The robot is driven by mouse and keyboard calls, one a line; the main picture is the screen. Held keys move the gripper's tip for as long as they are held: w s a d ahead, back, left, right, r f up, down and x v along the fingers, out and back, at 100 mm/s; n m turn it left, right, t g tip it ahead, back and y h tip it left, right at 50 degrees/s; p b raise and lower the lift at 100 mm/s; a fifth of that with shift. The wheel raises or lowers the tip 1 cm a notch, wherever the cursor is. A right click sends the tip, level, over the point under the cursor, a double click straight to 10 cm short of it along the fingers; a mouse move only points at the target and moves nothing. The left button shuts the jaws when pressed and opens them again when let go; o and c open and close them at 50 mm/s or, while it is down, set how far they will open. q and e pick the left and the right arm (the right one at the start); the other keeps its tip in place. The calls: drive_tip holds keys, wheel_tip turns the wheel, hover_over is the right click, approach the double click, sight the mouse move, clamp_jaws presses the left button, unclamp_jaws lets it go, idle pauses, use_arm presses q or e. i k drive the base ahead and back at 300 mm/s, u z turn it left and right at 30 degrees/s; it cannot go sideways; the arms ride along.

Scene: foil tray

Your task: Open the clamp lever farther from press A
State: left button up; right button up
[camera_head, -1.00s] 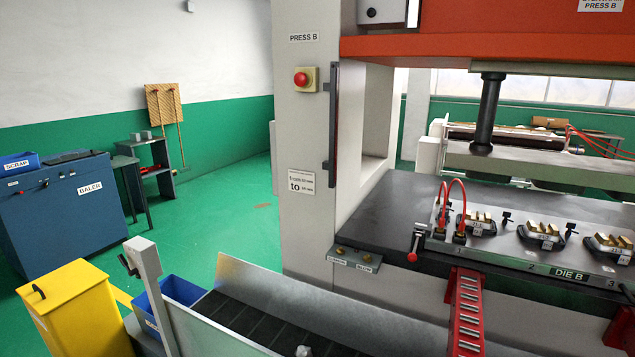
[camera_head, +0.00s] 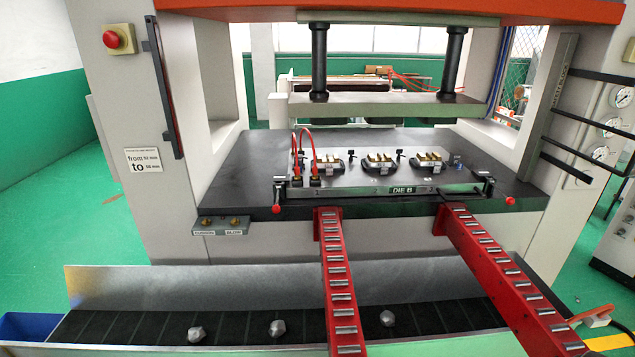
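A die plate marked DIE B (camera_head: 402,190) lies on the dark press table (camera_head: 240,178). At its front left corner is a clamp lever with a red knob (camera_head: 277,209), its handle hanging down over the table's front edge. At its front right corner is a second clamp lever with a red knob (camera_head: 510,201), its handle slanting down and to the right. Press A is not identifiable here, so I cannot tell which lever is farther from it. Neither of my grippers is in view.
Two red roller arms (camera_head: 338,285) (camera_head: 508,285) reach out from the table front. A dark conveyor (camera_head: 235,328) with several metal lumps runs below. The upper plate (camera_head: 385,106) hangs above the die. Two red cables (camera_head: 310,145) rise from its left end.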

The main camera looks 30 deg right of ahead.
sight(276, 209)
drive_tip(key=k, duration=1.35)
drive_tip(key=u, duration=0.3)
drive_tip(key=i, duration=0.5)
drive_tip(key=u, duration=0.85)
drive_tip(key=i, duration=1.95)
drive_tip(key=z, duration=1.1)
drive_tip(key=i, duration=0.75)
drive_tip(key=z, duration=0.7)
